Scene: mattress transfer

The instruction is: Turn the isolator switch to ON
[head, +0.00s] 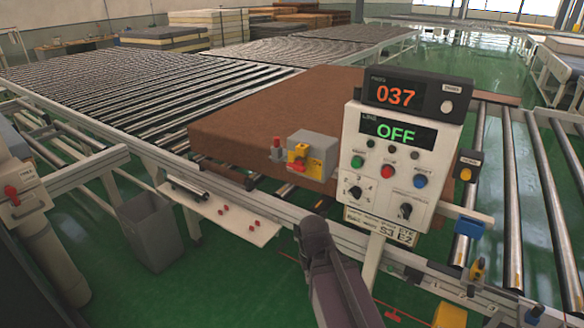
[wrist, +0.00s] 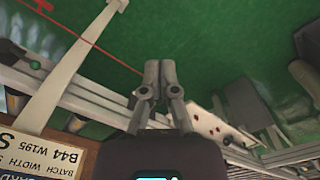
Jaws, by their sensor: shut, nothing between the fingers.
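My gripper (head: 313,226) is in the lower middle of the head view, below and left of the control panel, and touches nothing that I can see. In the wrist view its fingers (wrist: 160,68) are together and empty, over green floor. Two parts look like an isolator switch. A grey box with a yellow front and red part (head: 300,152) stands by the brown mattress's front edge. A pale box with a red rotary handle (head: 12,193) is at the far left; its label is too small to read. I cannot tell either one's position.
The control panel (head: 358,158) shows 037 and OFF, with buttons and two black knobs. The brown mattress (head: 240,118) lies on the roller conveyor (head: 120,100). A grey bin (head: 150,232) and a white shelf with red bits (head: 215,213) are left of my gripper.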

